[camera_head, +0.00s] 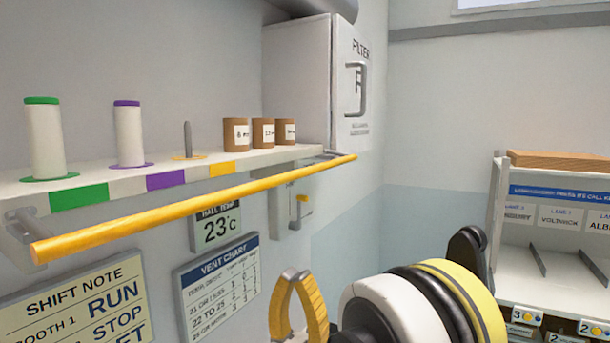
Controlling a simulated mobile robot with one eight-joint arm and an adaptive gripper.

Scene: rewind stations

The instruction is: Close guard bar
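The guard bar (190,209) is a long yellow rod along the front of the wall shelf (125,187), a little below its front edge. A grey bracket (22,222) shows behind its left end. The bar's right end reaches close to the white filter box. My gripper (293,276) has yellow, curved fingers pointing up, low in the picture and below the bar's right half. Its fingertips appear to meet, with nothing seen between them. It appears clear of the bar.
On the shelf stand a green-capped spool (44,140), a purple-capped spool (129,135), a bare peg (187,140) and brown labelled cups (236,134). A filter box (298,80) is at the shelf's right end. A small yellow-handled fitting (301,207) hangs below. A rack (530,270) stands at right.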

